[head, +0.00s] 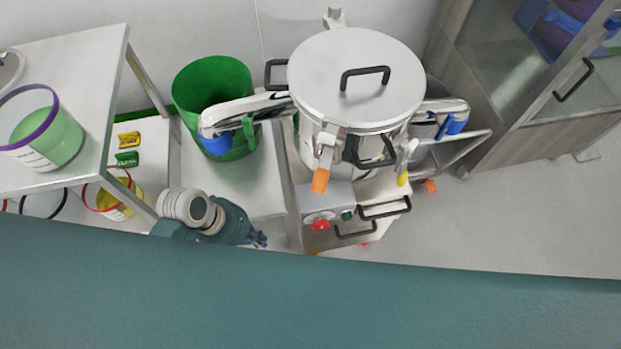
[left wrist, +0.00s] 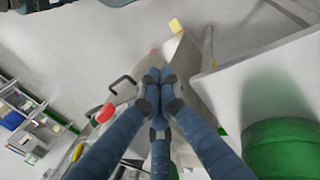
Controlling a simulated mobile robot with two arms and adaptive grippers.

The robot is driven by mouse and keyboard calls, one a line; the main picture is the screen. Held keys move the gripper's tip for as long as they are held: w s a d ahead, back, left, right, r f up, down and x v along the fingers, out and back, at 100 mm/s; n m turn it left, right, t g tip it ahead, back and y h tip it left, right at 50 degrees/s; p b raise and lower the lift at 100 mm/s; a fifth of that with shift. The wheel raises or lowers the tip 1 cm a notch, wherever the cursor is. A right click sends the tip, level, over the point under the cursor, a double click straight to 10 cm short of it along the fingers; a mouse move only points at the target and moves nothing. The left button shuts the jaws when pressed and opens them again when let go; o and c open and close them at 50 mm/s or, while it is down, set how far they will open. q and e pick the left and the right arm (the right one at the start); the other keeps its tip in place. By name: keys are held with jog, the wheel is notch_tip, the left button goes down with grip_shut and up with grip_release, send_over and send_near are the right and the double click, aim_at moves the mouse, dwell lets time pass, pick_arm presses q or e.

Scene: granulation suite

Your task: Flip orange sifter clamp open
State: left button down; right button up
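The sifter (head: 340,105) is a round steel vessel with a flat lid and a black lid handle. Its orange clamp (head: 320,180) hangs at the front left of the rim, orange tip down. A yellow-tipped clamp (head: 402,178) hangs at the front right. My left gripper (head: 262,240) is below and left of the orange clamp, apart from it. In the left wrist view my left gripper (left wrist: 158,76) has its blue fingers brought together at the tips, with nothing seen between them. I cannot make out the orange clamp in that view. My right gripper is not in view.
Below the sifter is a control box with a red button (head: 320,225) and black handles. A green bin (head: 213,85) stands left of the sifter. A shelf unit (head: 95,50) with tubs is at the left, a cabinet (head: 500,120) at the right.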

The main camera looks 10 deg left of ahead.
pick_arm(q)
jog(key=w+d+r+n+g+h, duration=0.1)
jog(key=w+d+r+n+h, duration=0.25)
jog(key=w+r+h, duration=0.35)
jog(key=n+h, duration=0.4)
send_near(323, 171)
notch_tip(323, 171, down, 5)
jog(key=a, duration=0.2)
jog(key=p+x, duration=0.1)
jog(key=x, duration=0.8)
jog(key=shift+w+d, duration=0.15)
jog(key=shift+d, duration=0.05)
jog(key=shift+r, duration=0.1)
